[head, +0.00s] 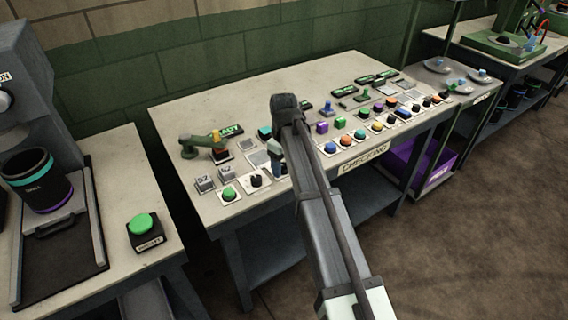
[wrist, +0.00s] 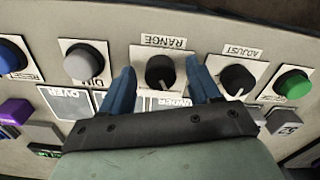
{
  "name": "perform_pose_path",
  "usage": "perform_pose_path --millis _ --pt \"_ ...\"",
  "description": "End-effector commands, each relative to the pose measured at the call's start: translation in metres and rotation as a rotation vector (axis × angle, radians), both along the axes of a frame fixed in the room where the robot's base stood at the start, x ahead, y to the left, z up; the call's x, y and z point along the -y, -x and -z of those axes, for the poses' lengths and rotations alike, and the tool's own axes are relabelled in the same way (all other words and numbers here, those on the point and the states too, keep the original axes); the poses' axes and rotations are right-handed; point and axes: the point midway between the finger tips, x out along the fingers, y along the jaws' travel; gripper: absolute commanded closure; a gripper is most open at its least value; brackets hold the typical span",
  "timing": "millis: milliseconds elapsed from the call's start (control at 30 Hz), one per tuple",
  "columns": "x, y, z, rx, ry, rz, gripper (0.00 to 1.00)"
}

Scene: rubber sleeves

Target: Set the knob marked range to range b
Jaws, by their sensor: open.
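The black range knob (wrist: 160,70) sits on a white plate marked RANGE, upside down in the wrist view. A pale mark on the knob points toward the bottom of that view. I cannot read position letters around it. My gripper (wrist: 162,84) is open, with one blue finger on each side of the knob. I cannot tell whether either finger touches it. In the head view my gripper (head: 279,158) is over the front left part of the checking bench and hides the range knob.
The similar adjust knob (wrist: 238,79) is close beside the right finger. A grey button (wrist: 82,64) is left of the left finger. A green button (wrist: 293,84) is farther right. Several other controls crowd the bench (head: 195,107); its back left is clearer.

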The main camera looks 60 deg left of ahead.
Motion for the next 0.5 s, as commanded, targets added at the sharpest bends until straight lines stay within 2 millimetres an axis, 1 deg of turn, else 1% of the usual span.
perform_pose_path --millis 233,267,500 --pt "0.0000 0.0000 0.0006 0.000 0.000 0.000 0.38" --pt "0.0000 0.0000 0.0006 0.000 0.000 0.000 0.40" --pt "0.0000 0.0000 0.0006 0.000 0.000 0.000 0.63"
